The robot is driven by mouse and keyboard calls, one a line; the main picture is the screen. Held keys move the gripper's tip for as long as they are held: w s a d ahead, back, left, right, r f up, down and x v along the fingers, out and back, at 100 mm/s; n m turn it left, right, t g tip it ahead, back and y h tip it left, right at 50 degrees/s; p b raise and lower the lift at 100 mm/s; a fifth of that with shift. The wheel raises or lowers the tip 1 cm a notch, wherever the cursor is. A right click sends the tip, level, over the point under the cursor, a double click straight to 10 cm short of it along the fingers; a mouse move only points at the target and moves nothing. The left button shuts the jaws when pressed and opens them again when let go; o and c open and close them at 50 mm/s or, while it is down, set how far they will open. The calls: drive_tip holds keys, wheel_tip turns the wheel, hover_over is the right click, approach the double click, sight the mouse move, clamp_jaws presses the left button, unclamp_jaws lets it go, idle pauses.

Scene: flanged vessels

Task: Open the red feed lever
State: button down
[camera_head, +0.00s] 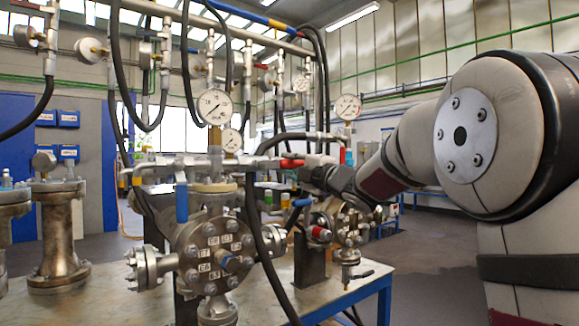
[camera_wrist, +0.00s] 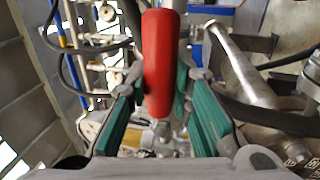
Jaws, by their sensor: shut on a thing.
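The red feed lever (camera_wrist: 163,60) runs down the middle of the wrist view, between the green-padded fingers of my gripper (camera_wrist: 161,88). My gripper is shut on the lever. In the head view, a red end of the lever (camera_head: 291,163) shows just left of my gripper (camera_head: 308,170), behind the front flanged vessel (camera_head: 211,250). The lever's pivot and valve body are mostly hidden by my gripper and the pipework in the head view.
A pressure gauge (camera_head: 215,106) stands above the front vessel, and black hoses hang around it. A blue-handled valve (camera_head: 181,203) is at the vessel's left. A second flanged vessel (camera_head: 345,222) stands below my gripper. The steel table (camera_head: 262,302) carries the vessels. Open floor lies right of it.

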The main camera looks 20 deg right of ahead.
drive_tip(key=shift+r, duration=0.1)
drive_tip(key=c, duration=1.4)
unclamp_jaws()
drive_tip(key=shift+a, duration=0.1)
drive_tip(key=shift+s, duration=0.1)
drive_tip(key=v, duration=1.2)
